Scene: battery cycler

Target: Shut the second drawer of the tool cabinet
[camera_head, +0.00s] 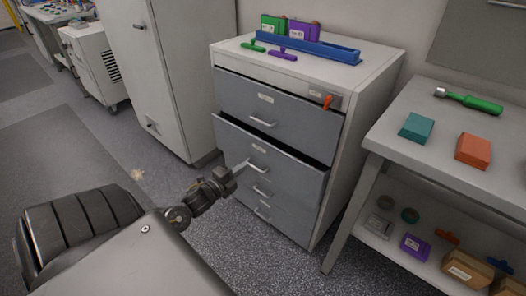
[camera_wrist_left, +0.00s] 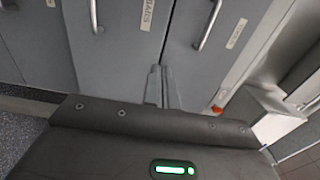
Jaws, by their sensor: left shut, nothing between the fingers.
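The tool cabinet (camera_head: 350,150) is white with grey drawer fronts. Its second drawer (camera_head: 295,172) stands out a little, with a dark gap along its top edge under the top drawer (camera_head: 290,122). The second drawer's handle (camera_head: 257,168) is a pale bar below its label. My left gripper (camera_head: 240,167) is shut and empty, just in front of this drawer front, left of the handle. In the left wrist view its fingertips (camera_wrist_left: 159,72) point at the drawer front (camera_wrist_left: 125,62) near its upper edge; contact is not clear. My right gripper is out of view.
An orange-red piece (camera_head: 327,102) sticks out at the cabinet's upper right. A blue tray (camera_head: 310,47) and small tools lie on top. A tall cabinet (camera_head: 165,75) stands at left, a bench (camera_head: 425,150) at right.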

